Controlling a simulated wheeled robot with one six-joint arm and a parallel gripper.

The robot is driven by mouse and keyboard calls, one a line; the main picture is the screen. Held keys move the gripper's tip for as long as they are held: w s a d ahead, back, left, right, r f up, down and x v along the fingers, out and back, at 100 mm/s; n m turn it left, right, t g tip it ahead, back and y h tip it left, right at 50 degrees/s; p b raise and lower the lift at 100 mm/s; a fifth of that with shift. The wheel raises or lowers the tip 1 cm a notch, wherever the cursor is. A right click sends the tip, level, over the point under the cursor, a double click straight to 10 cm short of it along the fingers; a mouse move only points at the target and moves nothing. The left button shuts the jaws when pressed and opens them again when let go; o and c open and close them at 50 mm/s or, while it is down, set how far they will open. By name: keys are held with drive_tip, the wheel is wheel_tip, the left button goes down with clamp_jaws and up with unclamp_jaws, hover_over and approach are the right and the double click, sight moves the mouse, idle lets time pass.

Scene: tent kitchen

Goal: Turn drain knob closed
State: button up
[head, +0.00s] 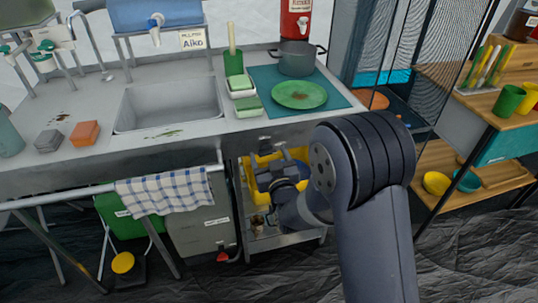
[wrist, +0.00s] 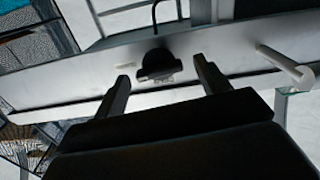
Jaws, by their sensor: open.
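The drain knob (wrist: 157,65), a dark round knob with a ridge across it, sits on the grey front panel of the sink counter in the wrist view. A small pale label is beside it on the left. My gripper (wrist: 161,70) is open and empty, with one finger to each side of the knob in the picture. I cannot tell how far the fingertips are from it. In the head view my gripper (head: 262,160) is low at the counter's front edge, right of the sink basin (head: 168,104). I cannot make out the knob there.
A white rail (wrist: 285,65) juts out right of the knob. A checked towel (head: 165,192) hangs on the front rail. A grey tank (head: 200,228) stands below. A green plate (head: 299,95) and grey pot (head: 297,60) stand on the counter. Shelves are at the right.

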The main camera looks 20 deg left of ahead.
drive_tip(key=shift+w+a, duration=0.15)
drive_tip(key=shift+w, duration=0.1)
drive_tip(key=shift+c, duration=0.4)
